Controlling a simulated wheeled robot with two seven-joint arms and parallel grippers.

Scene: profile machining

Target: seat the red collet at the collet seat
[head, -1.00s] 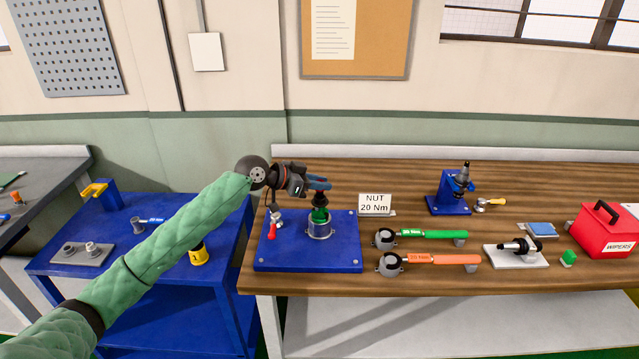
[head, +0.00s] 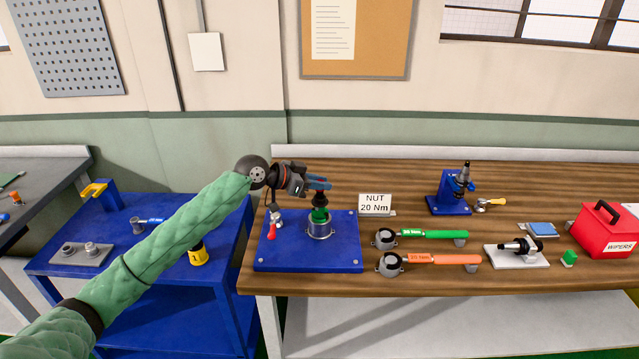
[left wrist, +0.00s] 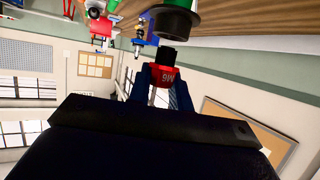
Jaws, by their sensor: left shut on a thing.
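My left gripper (head: 320,185) is shut above the metal ring fixture (head: 319,230) on the blue plate. In the left wrist view a red piece with white lettering (left wrist: 162,75) sits between the blue fingers; it looks like the red collet. A black stem (left wrist: 166,55) runs from it toward a dark, green-banded round part (left wrist: 180,20). In the head view a dark piece (head: 320,198) stands below the fingers, over a green part (head: 319,214) inside the ring. I cannot tell whether the held piece touches the seat. My right gripper is not in view.
A red-handled metal piece (head: 271,231) stands at the plate's left. The "NUT 20 Nm" sign (head: 375,203), green wrench (head: 432,234) and orange wrench (head: 442,260) are to the right. A blue stand (head: 446,206) and red WIPERS box (head: 604,232) stand farther right. A blue cart (head: 150,270) is left.

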